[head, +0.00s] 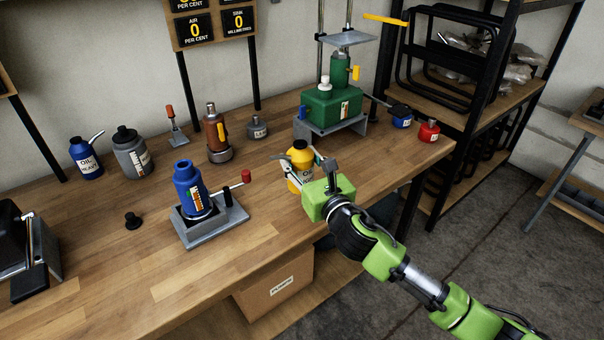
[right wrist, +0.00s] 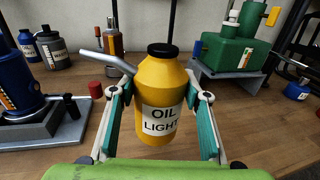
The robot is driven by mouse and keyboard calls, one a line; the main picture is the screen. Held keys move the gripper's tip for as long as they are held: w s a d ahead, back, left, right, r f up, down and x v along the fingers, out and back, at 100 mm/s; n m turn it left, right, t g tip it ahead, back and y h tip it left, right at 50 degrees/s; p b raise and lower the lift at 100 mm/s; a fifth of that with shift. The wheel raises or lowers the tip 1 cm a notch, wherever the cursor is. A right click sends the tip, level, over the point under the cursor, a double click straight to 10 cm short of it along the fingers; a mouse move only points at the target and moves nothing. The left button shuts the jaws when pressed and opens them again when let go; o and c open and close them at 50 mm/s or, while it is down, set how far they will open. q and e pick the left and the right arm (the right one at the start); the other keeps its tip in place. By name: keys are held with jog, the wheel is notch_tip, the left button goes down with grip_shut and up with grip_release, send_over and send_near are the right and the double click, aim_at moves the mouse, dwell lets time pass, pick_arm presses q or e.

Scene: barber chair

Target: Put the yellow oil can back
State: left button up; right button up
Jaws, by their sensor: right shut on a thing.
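The yellow oil can (head: 301,158) has a black cap, a grey spout and a label reading OIL LIGHT. In the right wrist view the yellow oil can (right wrist: 158,88) stands upright between the two fingers. My right gripper (head: 303,172) is shut on it, near the front edge of the wooden workbench (head: 240,250). The fingers of my right gripper (right wrist: 160,118) lie on both sides of the can's body. I cannot tell whether its base touches the bench. My left gripper is not in view.
A blue bottle jack (head: 190,190) with a red-ended lever stands left of the can, and a green pump (head: 333,105) stands behind it. A blue oil can (head: 86,154) and a grey can (head: 132,152) stand at the back left. A red can (head: 429,132) stands at the right end.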

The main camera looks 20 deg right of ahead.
aim_at(301, 173)
jog(key=shift+w+d+f, duration=0.2)
jog(key=shift+w+f, duration=0.3)
jog(key=shift+f, duration=0.05)
jog(key=shift+w+d+f, duration=0.15)
jog(key=shift+w+f, duration=0.3)
jog(key=shift+f, duration=0.1)
jog(key=shift+w+f, duration=0.2)
jog(key=shift+f, duration=1.55)
jog(key=shift+b, duration=0.3)
jog(key=shift+d+f, duration=0.1)
jog(key=shift+f, duration=0.1)
jog(key=o, duration=1.6)
